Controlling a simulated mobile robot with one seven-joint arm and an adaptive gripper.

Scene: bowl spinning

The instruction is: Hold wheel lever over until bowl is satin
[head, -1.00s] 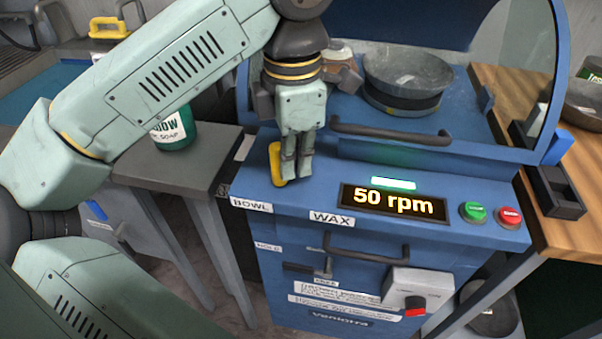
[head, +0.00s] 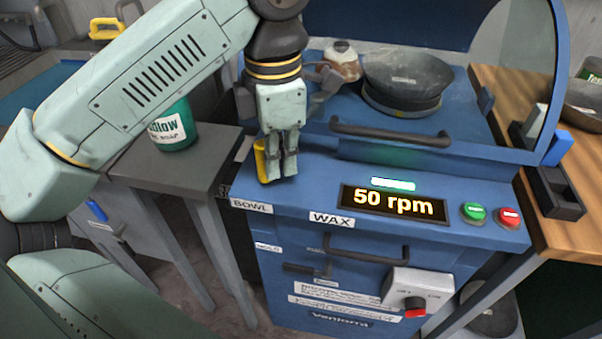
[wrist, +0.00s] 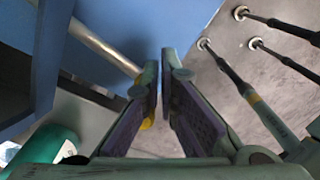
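My gripper (head: 283,172) hangs at the left front of the blue machine, fingers together with only a thin gap between them. The yellow-gripped lever (head: 261,161) stands against the left side of the fingers, above the BOWL label. In the wrist view its silver rod (wrist: 105,45) runs to the left finger, and a bit of yellow (wrist: 147,124) shows beside that finger. Nothing shows between the fingers. The dark grey bowl (head: 408,77) sits on the machine behind the front handle; its surface looks dull. A rounded white and brown part, perhaps the wheel (head: 342,62), is left of the bowl, partly hidden.
The lit display (head: 393,202) reads 50 rpm, with a green button (head: 473,213) and a red button (head: 508,217) to its right. A clear curved guard (head: 505,70) is over the bowl. A green soap tub (head: 173,127) stands on the grey side table.

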